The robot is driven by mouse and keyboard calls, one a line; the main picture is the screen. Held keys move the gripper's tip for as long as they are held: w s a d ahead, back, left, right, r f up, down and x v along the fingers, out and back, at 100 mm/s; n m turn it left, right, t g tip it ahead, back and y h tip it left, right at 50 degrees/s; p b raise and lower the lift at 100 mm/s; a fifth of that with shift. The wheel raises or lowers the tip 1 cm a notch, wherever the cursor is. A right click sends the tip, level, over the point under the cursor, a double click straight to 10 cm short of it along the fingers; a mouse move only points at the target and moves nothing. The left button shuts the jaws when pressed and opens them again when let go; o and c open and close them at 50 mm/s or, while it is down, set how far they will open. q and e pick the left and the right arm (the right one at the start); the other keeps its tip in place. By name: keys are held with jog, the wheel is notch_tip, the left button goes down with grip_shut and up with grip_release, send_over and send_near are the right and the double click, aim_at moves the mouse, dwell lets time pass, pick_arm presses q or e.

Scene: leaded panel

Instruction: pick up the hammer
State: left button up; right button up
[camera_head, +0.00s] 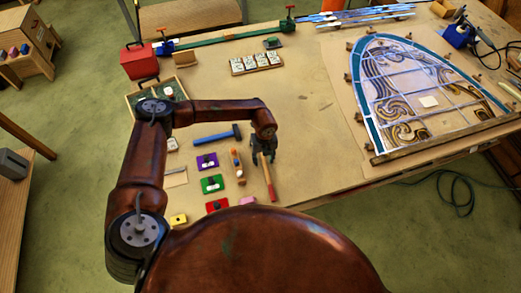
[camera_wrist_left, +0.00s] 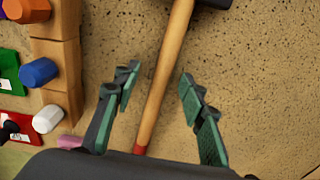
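The hammer has a wooden handle with a red end (camera_head: 268,184); in the left wrist view its handle (camera_wrist_left: 165,75) runs up to a dark head (camera_wrist_left: 214,3), cut off by the top edge. It lies on the table near its front edge. My left gripper (camera_head: 263,150) is over the hammer and hides its head in the head view. In the left wrist view my left gripper (camera_wrist_left: 160,80) is open, with one finger on each side of the handle and gaps on both sides. My right gripper is not in view.
A blue-handled tool (camera_head: 212,138) with a dark head lies left of my left gripper. A wooden rack with coloured pegs (camera_head: 238,167) stands close by on the left, beside coloured blocks (camera_head: 212,184). The leaded panel (camera_head: 420,90) lies to the right. Mid-table is clear.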

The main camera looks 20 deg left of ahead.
pick_arm(q)
jog(key=shift+s, duration=0.1)
jog(key=shift+c, duration=0.2)
jog(key=shift+w+f, duration=0.1)
jog(key=shift+w, duration=0.25)
jog(key=c, duration=0.5)
jog(key=shift+s, duration=0.2)
jog(key=c, duration=0.3)
jog(key=shift+w+d, duration=0.1)
jog(key=shift+w, duration=0.05)
grip_shut()
